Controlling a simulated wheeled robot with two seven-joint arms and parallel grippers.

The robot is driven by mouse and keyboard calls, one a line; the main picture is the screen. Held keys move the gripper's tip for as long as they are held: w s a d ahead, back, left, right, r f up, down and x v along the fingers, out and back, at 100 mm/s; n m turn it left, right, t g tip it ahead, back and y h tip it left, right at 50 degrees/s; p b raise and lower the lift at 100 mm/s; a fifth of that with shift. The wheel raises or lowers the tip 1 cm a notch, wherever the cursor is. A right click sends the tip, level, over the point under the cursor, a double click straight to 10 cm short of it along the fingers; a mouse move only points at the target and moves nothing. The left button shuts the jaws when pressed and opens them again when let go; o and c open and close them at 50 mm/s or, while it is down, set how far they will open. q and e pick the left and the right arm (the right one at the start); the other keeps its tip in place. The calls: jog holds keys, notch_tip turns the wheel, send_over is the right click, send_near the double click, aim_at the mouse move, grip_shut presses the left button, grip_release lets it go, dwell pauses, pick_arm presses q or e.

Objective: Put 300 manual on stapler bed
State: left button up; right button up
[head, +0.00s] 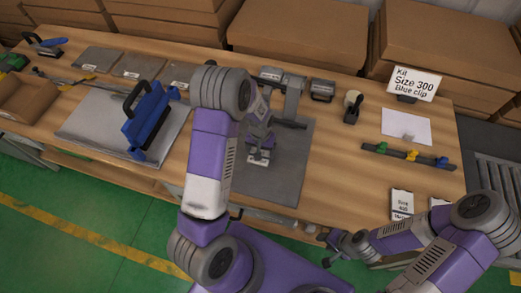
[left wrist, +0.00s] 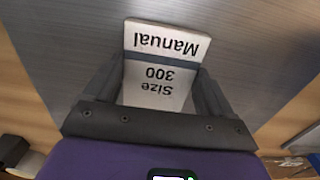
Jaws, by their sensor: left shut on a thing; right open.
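The size 300 manual (left wrist: 162,68) is a small white booklet with a grey band, its print upside down in the left wrist view. My left gripper (left wrist: 160,80) is shut on it, one finger at each side. In the head view the left gripper (head: 259,150) is over the dark grey mat in front of the stapler (head: 291,97), with the manual (head: 258,158) at its tip. I cannot tell whether the manual touches the surface. My right gripper (head: 343,243) is open and empty near the table's front edge.
A size 400 manual (head: 402,203) lies at the front right, with another card beside it. A rack of coloured clips (head: 408,156), a white sheet (head: 406,127) and a kit sign (head: 413,83) are at the right. A blue tool (head: 148,120) stands on the left mat.

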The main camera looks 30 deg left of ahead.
pick_arm(q)
jog(key=shift+f, duration=0.2)
jog(key=o, duration=0.9)
jog(key=shift+r, duration=0.1)
jog(key=shift+r, duration=0.15)
notch_tip(320, 180, up, 12)
jog(key=p, duration=0.1)
jog(key=shift+p, duration=0.4)
